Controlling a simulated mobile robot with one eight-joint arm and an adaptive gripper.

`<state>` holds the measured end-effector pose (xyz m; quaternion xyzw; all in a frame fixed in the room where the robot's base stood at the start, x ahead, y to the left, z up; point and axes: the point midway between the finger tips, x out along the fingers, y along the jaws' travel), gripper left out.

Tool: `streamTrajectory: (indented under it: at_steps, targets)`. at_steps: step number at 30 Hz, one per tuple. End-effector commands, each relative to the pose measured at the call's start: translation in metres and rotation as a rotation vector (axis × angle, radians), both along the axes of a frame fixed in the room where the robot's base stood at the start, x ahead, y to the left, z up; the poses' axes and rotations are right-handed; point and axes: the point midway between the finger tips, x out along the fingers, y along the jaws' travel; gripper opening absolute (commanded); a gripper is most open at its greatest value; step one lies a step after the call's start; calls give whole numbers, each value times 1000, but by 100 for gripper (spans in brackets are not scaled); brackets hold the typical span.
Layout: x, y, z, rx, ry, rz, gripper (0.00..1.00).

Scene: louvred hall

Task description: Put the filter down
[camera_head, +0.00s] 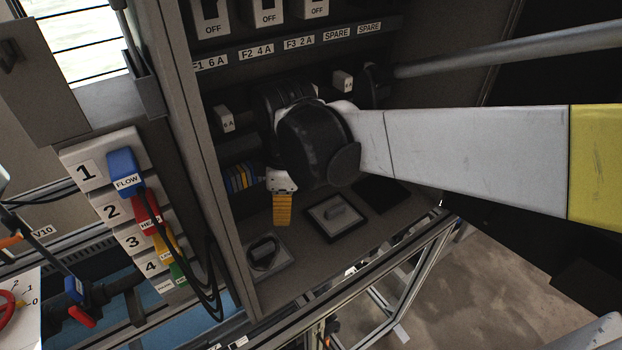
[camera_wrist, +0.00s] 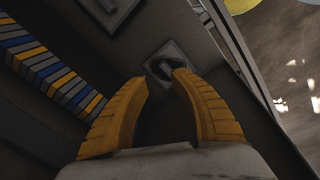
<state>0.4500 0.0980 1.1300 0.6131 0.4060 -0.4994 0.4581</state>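My gripper (camera_head: 283,222) points down inside the cabinet, above its floor. In the wrist view its two yellow fingers (camera_wrist: 162,80) are apart, and I see nothing held between them. Ahead of the fingertips is a pale square plate (camera_wrist: 181,52) with a dark round ring and a small grey piece in it. In the head view this plate (camera_head: 284,262) lies at the front left of the cabinet floor. I cannot tell which piece is the filter.
A row of blue, yellow and grey terminals (camera_wrist: 38,62) runs along the cabinet's back. Labelled switches sit on the shelf above (camera_head: 268,14). The cabinet's side wall (camera_head: 195,150) stands close left, with numbered, coloured plugs (camera_head: 124,172) beyond. Cables hang beside it.

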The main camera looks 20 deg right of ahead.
Motion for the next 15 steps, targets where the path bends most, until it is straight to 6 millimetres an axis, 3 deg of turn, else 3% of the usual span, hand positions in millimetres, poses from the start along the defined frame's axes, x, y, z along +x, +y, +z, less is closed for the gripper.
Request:
streamTrajectory:
  at_steps: [3, 9, 15]
  targets:
    - [-29, -36, 16, 95, -109, -363, 29]
    - [-68, -77, 23, 303, -266, -905, 29]
    - [-86, -96, 21, 452, -344, -1188, 29]
